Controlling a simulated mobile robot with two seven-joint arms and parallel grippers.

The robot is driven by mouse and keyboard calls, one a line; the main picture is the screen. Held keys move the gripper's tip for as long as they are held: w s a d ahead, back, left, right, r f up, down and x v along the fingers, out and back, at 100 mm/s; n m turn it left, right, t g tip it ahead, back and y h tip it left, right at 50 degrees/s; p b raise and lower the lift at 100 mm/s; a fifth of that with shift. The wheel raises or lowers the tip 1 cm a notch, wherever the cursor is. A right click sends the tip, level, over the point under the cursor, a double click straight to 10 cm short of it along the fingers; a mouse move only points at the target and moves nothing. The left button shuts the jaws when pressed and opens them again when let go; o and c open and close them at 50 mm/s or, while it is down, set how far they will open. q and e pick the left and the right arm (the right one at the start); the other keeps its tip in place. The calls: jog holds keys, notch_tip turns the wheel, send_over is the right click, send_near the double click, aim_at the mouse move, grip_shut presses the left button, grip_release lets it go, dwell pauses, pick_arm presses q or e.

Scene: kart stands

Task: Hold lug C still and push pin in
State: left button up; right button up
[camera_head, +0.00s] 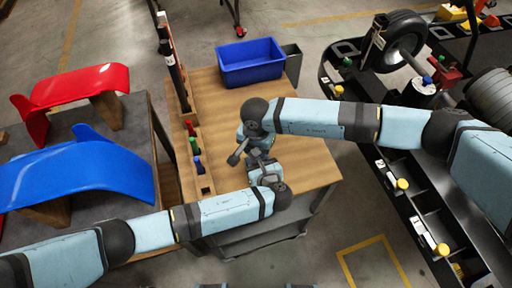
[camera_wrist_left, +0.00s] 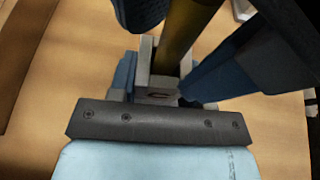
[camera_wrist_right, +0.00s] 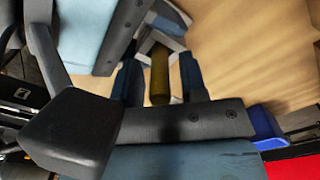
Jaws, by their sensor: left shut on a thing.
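My left gripper (camera_wrist_left: 158,92) is shut on a small grey lug, lug C (camera_wrist_left: 146,62), above the wooden table. A brass-coloured pin (camera_wrist_left: 187,28) stands at the lug in the left wrist view. How deep it sits in the lug is not clear. My right gripper (camera_wrist_right: 163,80) is open, with its blue fingers on either side of the pin, which also shows in the right wrist view (camera_wrist_right: 159,75). Gaps show between the pin and those fingers. In the head view both grippers meet over the table, and the arms largely hide lug and pin.
The wooden table (camera_head: 220,105) holds a blue bin (camera_head: 250,62) at the back and a rack (camera_head: 202,183) with coloured pieces along its left edge. Red (camera_head: 75,85) and blue (camera_head: 80,170) panels lie at left. A kart frame with a wheel (camera_head: 398,42) is at right.

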jog(key=shift+o, duration=0.4)
notch_tip(320, 180, up, 12)
dwell(0.3)
pick_arm(q)
jog(key=o, duration=1.2)
jog(key=v, duration=1.2)
jog(key=shift+s, duration=0.1)
jog(key=shift+f, duration=0.1)
